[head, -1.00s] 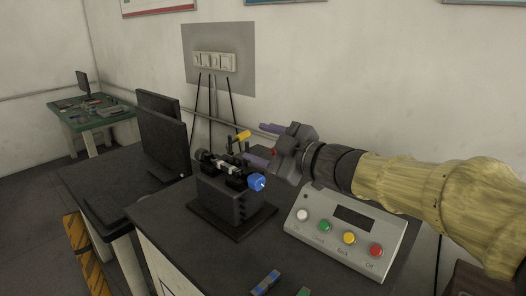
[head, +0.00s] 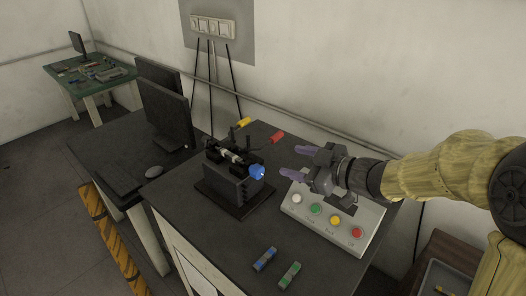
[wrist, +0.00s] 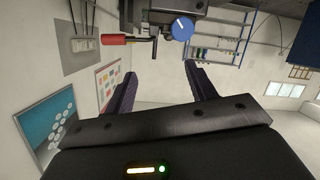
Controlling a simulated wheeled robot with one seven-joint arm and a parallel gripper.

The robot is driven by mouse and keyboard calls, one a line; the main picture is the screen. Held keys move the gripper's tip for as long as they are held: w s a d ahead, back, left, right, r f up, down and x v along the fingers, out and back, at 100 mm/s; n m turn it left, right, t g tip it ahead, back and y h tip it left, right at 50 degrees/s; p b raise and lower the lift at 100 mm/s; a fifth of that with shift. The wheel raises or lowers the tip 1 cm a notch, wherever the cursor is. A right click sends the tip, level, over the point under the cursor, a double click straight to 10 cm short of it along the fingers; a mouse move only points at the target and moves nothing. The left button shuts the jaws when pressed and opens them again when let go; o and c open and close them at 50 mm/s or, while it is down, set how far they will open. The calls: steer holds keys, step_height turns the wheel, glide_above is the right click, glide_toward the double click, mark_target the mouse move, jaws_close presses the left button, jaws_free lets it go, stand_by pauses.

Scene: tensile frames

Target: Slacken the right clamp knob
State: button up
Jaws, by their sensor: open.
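The black tensile frame (head: 232,188) stands on the dark bench. A blue knob (head: 257,172) with a pale mark on its face sits at its right end. The knob also shows at the top of the wrist view (wrist: 182,27). My gripper (head: 283,162) is open and empty, to the right of the blue knob and apart from it. In the wrist view the knob lies beyond the open fingers (wrist: 160,70). A yellow handle (head: 243,122) and a red handle (head: 277,137) stick out behind the frame. The frame's left end is small and unclear.
A control box (head: 330,222) with several coloured buttons stands under my gripper. Two small specimens, one blue (head: 265,259) and one green (head: 289,275), lie at the bench front. A monitor (head: 167,115) stands to the left. The wall is close behind.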

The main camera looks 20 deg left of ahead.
mark_target(261, 172)
steer(key=s+d+m+g+h+p, duration=0.1)
steer(key=s+d+m+p, duration=0.3)
steer(key=d+p, duration=0.3)
steer(key=shift+s+r+p, duration=0.25)
steer(key=shift+r+p, duration=0.15)
steer(key=shift+p, duration=0.75)
steer(key=p+x, duration=0.4)
steer(key=x, duration=1.3)
steer(key=shift+a, duration=0.2)
steer(key=shift+f, duration=0.1)
steer(key=c, duration=1)
